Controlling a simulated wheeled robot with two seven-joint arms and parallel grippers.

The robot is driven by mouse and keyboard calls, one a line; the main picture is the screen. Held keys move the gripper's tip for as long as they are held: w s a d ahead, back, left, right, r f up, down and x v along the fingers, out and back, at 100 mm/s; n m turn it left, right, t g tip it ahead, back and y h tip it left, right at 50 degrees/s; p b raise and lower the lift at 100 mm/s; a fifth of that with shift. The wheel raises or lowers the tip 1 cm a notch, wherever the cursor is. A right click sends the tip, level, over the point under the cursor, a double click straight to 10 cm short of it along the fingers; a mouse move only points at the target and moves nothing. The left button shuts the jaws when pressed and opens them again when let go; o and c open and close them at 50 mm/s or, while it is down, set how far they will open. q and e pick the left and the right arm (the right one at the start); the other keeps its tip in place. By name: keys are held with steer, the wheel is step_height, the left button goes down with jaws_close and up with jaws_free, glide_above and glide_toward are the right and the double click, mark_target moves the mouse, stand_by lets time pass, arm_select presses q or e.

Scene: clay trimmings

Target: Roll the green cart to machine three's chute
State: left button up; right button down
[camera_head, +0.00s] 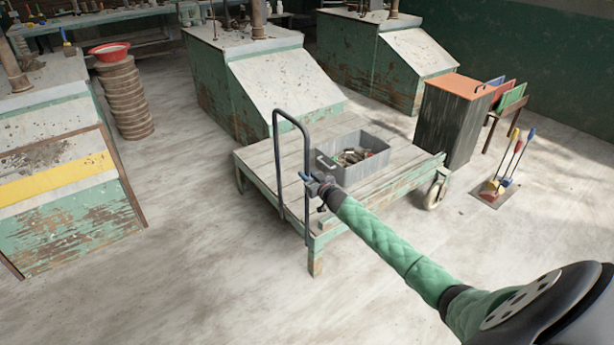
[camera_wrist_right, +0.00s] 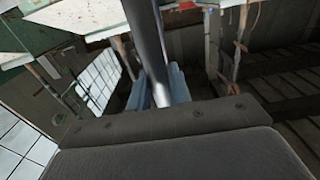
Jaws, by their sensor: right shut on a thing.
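The green cart (camera_head: 390,200) stands in the middle of the floor in the head view, with a plank top and a dark upright push handle (camera_head: 278,155) at its left end. My right gripper (camera_head: 318,187) is shut on the handle's near upright bar. In the right wrist view a grey metal bar (camera_wrist_right: 150,55) runs between the blue fingertips (camera_wrist_right: 158,88). A grey bin (camera_head: 368,141) with clay-coloured scraps sits on the cart. Behind the cart are green machines with sloping pale chutes (camera_head: 285,82) and (camera_head: 418,52). I cannot tell which is machine three. My left gripper is not in view.
A dark cabinet with an orange top (camera_head: 450,120) stands close behind the cart's right end. Brushes (camera_head: 497,185) stand on the floor at right. A stack of round brown pieces (camera_head: 124,100) holds a red bowl (camera_head: 109,51). A yellow-striped machine (camera_head: 65,185) is at left. Floor left of the cart is clear.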

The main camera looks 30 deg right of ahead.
steer(key=a+p, duration=0.2)
steer(key=a, duration=0.6)
steer(key=shift+s, duration=0.35)
stand_by(0.4)
steer(key=a+p, duration=0.1)
steer(key=a, duration=0.7)
steer(key=shift+s+p, duration=0.3)
